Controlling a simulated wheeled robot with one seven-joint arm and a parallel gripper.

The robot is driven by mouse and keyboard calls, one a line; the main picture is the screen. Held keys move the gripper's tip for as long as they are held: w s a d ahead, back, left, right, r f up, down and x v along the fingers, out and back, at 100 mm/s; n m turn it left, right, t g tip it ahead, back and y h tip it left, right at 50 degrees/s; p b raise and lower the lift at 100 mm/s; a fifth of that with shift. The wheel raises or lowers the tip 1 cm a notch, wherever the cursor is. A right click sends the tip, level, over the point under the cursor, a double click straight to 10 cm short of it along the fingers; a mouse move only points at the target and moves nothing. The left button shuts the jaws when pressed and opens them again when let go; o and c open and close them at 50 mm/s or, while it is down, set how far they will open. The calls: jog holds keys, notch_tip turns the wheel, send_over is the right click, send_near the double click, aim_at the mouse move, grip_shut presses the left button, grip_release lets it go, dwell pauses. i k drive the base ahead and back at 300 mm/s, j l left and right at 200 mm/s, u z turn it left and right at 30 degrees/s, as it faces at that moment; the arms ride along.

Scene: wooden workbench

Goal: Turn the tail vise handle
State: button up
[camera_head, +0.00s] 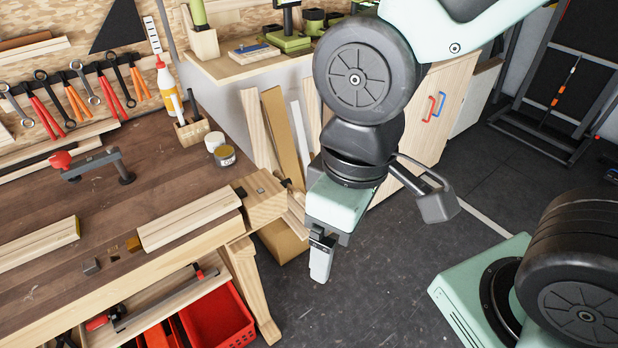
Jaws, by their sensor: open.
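The tail vise (266,200) is a pale wooden block at the right end of the workbench. A small dark part shows at its far right edge, but I cannot tell whether it is the handle; no full handle bar is clear. My gripper (320,266) points down over the dark floor, to the right of and apart from the vise block. It is open and holds nothing that I can see. One light grey finger shows clearly; the other is mostly hidden behind it.
The brown workbench top (120,200) carries a clamp (95,165), jars (224,155) and pale boards (190,220). Wooden boards (275,135) lean behind the vise. A red crate (217,318) sits under the bench. The floor (350,300) below my gripper is clear.

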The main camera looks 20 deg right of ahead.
aim_at(287, 183)
jog(key=i+j+z, duration=0.1)
jog(key=i+j, duration=0.15)
jog(key=i, duration=0.15)
jog(key=i+j+z, duration=0.15)
jog(key=i+j, duration=0.15)
jog(key=i, duration=0.15)
